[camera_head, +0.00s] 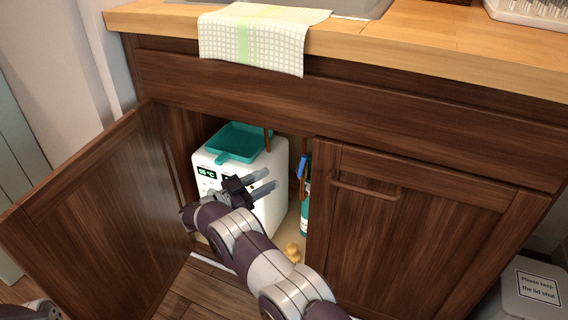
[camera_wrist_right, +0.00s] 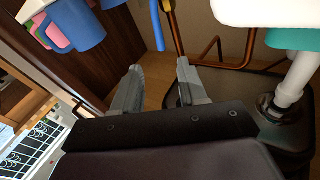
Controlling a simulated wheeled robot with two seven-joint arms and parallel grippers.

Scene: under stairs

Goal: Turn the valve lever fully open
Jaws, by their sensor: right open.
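The valve lever is blue. In the head view it (camera_head: 303,166) shows in the cupboard opening, beside the edge of the right door, next to a copper pipe. In the right wrist view the lever (camera_wrist_right: 157,25) is a thin blue bar beyond my fingertips, roughly in line with the gap between them. My right gripper (camera_head: 264,182) is open and empty, in front of the white appliance and left of the lever. Its two grey fingers also show in the wrist view (camera_wrist_right: 160,72), apart from the lever. The valve body is not clear. My left gripper is out of view.
A white appliance (camera_head: 272,190) with a teal tray (camera_head: 238,140) on top fills the cupboard's left. A teal bottle (camera_head: 305,212) stands below the lever. The left door (camera_head: 95,215) is open; the right door (camera_head: 400,230) is shut. A copper pipe (camera_wrist_right: 213,50) bends near my fingers.

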